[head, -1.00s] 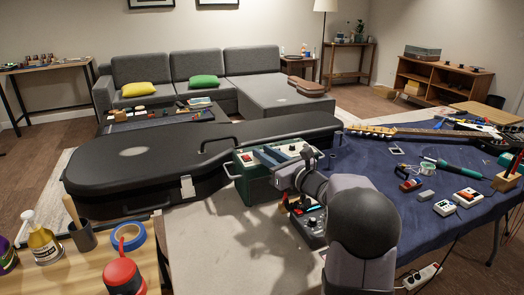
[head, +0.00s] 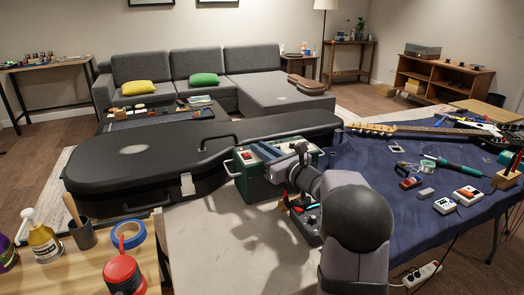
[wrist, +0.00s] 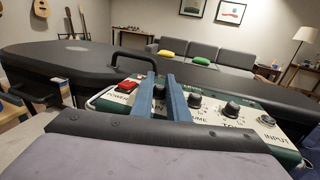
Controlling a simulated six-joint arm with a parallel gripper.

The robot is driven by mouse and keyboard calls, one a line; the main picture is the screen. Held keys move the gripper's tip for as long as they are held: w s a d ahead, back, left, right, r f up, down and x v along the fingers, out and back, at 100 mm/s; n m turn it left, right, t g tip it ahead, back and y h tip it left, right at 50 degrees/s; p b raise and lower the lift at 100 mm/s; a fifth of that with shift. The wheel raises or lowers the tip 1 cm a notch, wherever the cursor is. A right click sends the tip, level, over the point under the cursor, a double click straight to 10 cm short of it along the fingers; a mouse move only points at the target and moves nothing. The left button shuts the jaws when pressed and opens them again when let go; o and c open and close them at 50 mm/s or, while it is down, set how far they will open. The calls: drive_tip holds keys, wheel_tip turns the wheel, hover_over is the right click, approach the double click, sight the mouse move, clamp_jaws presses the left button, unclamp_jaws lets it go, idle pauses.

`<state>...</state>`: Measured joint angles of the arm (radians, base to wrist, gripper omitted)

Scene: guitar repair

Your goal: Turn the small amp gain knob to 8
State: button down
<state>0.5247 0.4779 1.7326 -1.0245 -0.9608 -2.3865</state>
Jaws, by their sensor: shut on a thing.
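The small green amp (head: 247,184) stands at the table's left side, beside the black guitar case. Its pale top panel shows in the wrist view (wrist: 116,101), with a red power switch (wrist: 127,87) at the left, then dark knobs along a row and an input jack at the right. My gripper (wrist: 161,78) has its two blue fingers closed on either side of a dark knob (wrist: 159,90), the one just right of the power switch. The volume knob (wrist: 194,101) and tone knob (wrist: 230,109) stand free to the right.
The black guitar case (head: 120,165) lies close behind and left of the amp, its handle (wrist: 132,62) rising near my fingers. A dark pedal sits just in front of the amp. A guitar (head: 440,132), soldering iron and pedals lie on the blue mat (head: 385,218) at the right.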

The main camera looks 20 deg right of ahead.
drive_tip(key=shift+f+m+h+b, duration=0.2)
drive_tip(key=shift+m+h+b, duration=0.55)
drive_tip(key=shift+b, duration=1.7)
drive_tip(key=m+h+b, duration=0.1)
drive_tip(key=h+b, duration=0.2)
drive_tip(key=b, duration=0.3)
drive_tip(key=shift+t, duration=0.4)
drive_tip(key=m+h+b, duration=0.1)
drive_tip(key=h+b, duration=0.1)
drive_tip(key=b, duration=0.4)
drive_tip(key=m+h+b, duration=0.2)
drive_tip(key=b, duration=0.4)
drive_tip(key=shift+w+f, duration=0.1)
drive_tip(key=shift+f, duration=0.1)
drive_tip(key=shift+g+h+b, duration=0.25)
drive_tip(key=shift+g+b, duration=0.15)
drive_tip(key=shift+b, duration=0.4)
drive_tip(key=m+h+b, duration=0.1)
drive_tip(key=b, duration=0.1)
drive_tip(key=shift+a+r+h+b, duration=0.1)
drive_tip(key=shift+r+h+b, duration=0.05)
drive_tip(key=shift+h+b, duration=0.2)
drive_tip(key=shift+r+m+g+h+b, duration=0.15)
drive_tip(key=shift+m+g+h+b, duration=0.45)
drive_tip(key=shift+b, duration=0.25)
drive_tip(key=c, duration=2)
unclamp_jaws()
